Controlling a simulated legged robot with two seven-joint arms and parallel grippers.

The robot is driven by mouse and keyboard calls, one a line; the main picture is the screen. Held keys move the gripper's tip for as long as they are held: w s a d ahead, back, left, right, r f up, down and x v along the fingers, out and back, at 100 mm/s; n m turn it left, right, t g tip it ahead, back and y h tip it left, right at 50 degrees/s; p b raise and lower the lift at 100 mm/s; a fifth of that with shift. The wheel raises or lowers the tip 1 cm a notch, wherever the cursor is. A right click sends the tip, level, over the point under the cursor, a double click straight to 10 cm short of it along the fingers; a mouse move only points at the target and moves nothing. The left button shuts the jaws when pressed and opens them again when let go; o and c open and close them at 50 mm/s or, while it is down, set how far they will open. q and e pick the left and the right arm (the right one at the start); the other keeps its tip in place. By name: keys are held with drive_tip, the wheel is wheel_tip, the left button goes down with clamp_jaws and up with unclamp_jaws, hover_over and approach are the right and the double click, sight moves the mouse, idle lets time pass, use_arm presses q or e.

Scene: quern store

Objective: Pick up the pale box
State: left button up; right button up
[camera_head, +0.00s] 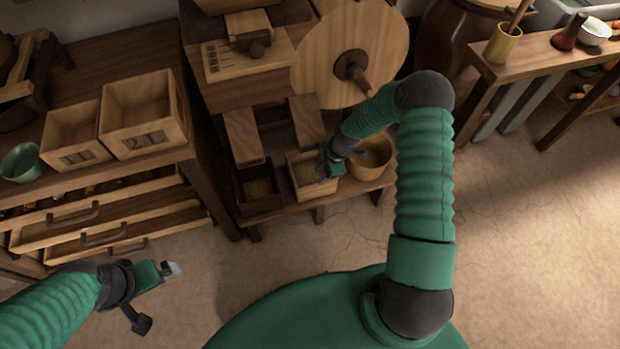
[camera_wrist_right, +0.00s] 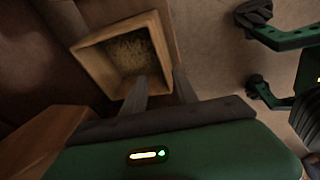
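The pale box (camera_head: 303,188) is a small open-topped wooden box on the low shelf of the mill stand. It also shows in the right wrist view (camera_wrist_right: 92,62), with grainy pale stuff inside. My right gripper (camera_head: 327,160) is at the box's right side in the head view. In the right wrist view its two fingers (camera_wrist_right: 160,84) are apart at the box's near right corner, one over the box and one by its outer side. Contact is not clear. My left gripper (camera_head: 172,269) hangs at the lower left, far from the box; its finger gap is unclear.
A dark box (camera_head: 258,203) stands close left of the pale box. A round wooden bowl (camera_head: 372,170) stands close right. The mill's wooden wheel (camera_head: 330,50) is above. Two numbered wooden boxes (camera_head: 72,140) (camera_head: 145,115) sit on the left cabinet. The floor at right is clear.

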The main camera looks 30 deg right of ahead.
wheel_tip(320, 180, down, 2)
drive_tip(key=shift+w+d+f, duration=0.1)
drive_tip(key=shift+d, duration=0.05)
drive_tip(key=b+x, duration=0.2)
drive_tip(key=x, duration=0.1)
drive_tip(key=b+x, duration=0.1)
drive_tip(key=shift+s+a+f, duration=0.2)
drive_tip(key=shift+s+f, duration=0.05)
drive_tip(key=shift+f, duration=0.2)
drive_tip(key=shift+r, duration=0.15)
